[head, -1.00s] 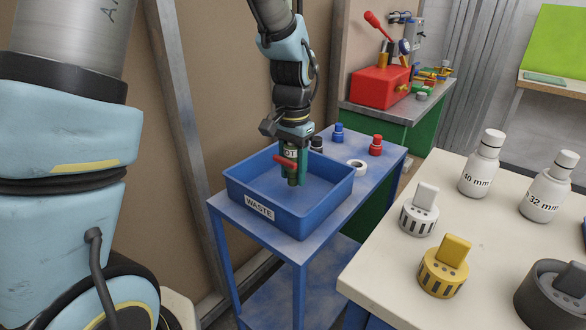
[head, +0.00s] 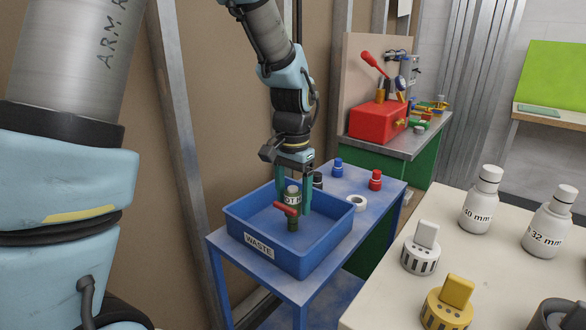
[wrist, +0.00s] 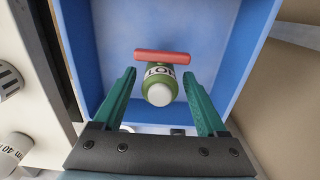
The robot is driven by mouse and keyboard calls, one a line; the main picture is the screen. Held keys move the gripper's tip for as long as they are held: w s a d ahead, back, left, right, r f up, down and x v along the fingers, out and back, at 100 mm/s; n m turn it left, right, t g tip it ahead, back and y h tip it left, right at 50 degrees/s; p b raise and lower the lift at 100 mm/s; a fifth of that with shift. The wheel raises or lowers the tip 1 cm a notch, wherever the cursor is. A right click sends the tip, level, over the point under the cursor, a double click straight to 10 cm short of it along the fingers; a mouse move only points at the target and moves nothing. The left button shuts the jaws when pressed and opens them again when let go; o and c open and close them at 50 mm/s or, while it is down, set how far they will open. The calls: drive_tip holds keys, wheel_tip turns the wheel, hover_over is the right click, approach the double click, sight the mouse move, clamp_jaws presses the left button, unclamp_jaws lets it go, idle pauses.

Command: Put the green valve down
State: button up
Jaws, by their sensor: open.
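The green valve (head: 292,212), with a red cross handle and a lettered label, is upright inside the blue WASTE bin (head: 318,257). My gripper (head: 294,205) is above it with its two teal fingers spread. In the wrist view the valve (wrist: 158,82) lies between the open fingers, with gaps on both sides and no finger touching it. The red handle (wrist: 162,56) points across the bin. The bin's floor shows around the valve in the wrist view. The valve's contact with the floor is hard to make out.
The bin stands on a blue table (head: 345,178) with a blue bottle (head: 338,168), a red bottle (head: 375,180) and a white ring (head: 357,202) behind it. A cream table (head: 386,301) with white bottles and knobs stands at the right.

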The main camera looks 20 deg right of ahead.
wheel_tip(320, 180, up, 10)
drive_tip(key=shift+r, duration=0.2)
idle(0.4)
wheel_tip(320, 180, up, 12)
drive_tip(key=p, duration=1)
drive_tip(key=a+f+n, duration=0.3)
drive_tip(key=a+f, duration=0.1)
drive_tip(key=a, duration=0.5)
drive_tip(key=a+f+n+t, duration=0.1)
drive_tip(key=a+f+n, duration=0.3)
drive_tip(key=a, duration=0.6)
drive_tip(key=a+f+n, duration=0.4)
drive_tip(key=a, duration=0.5)
drive_tip(key=shift+s+a+t, duration=0.3)
drive_tip(key=shift+s, duration=0.1)
